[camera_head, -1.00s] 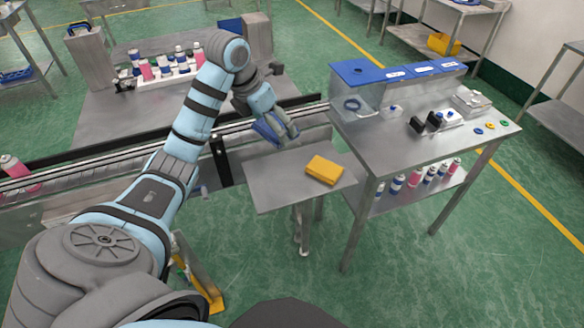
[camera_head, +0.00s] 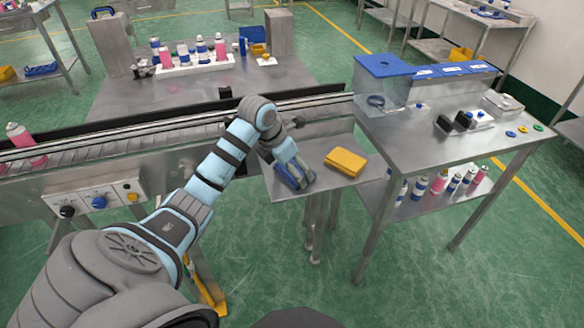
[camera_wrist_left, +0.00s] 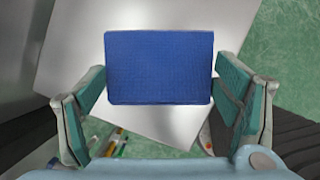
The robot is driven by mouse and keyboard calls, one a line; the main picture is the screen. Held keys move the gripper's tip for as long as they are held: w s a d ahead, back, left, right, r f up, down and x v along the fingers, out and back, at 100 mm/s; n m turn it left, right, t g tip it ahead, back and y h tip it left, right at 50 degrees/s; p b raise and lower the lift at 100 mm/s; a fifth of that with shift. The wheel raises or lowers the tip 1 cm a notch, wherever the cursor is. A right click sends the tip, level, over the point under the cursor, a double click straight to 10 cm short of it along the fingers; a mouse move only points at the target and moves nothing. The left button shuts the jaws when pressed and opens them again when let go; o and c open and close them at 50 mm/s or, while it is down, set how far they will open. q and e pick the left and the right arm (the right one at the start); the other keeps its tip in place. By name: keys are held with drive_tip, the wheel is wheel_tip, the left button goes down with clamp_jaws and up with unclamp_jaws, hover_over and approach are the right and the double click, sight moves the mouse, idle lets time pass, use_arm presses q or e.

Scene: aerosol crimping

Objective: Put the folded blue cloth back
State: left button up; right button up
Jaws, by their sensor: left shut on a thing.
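The folded blue cloth (camera_head: 284,178) is held in my left gripper (camera_head: 294,174) at the left part of a small metal side table (camera_head: 335,180). In the left wrist view the blue cloth (camera_wrist_left: 160,67) appears as a flat rectangle between the two fingers, with the bright table top (camera_wrist_left: 150,121) behind it. My left gripper is shut on it. The head view does not show clearly whether the cloth touches the table. My right gripper is not in view.
A folded yellow cloth (camera_head: 346,162) lies on the same small table, right of the gripper. A workbench (camera_head: 430,145) with a blue-lidded clear box (camera_head: 381,83) stands to the right. A conveyor (camera_head: 190,127) runs behind. The small table's front part is bare.

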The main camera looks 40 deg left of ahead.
use_arm(q)
drive_tip(key=shift+f, duration=0.1)
drive_tip(key=o, duration=0.7)
drive_tip(key=shift+f, duration=0.1)
drive_tip(key=shift+c, duration=0.2)
drive_tip(key=o, duration=0.4)
drive_tip(key=shift+w, duration=0.1)
drive_tip(key=p+v, duration=0.1)
drive_tip(key=v, duration=1.1)
drive_tip(key=shift+r, duration=0.25)
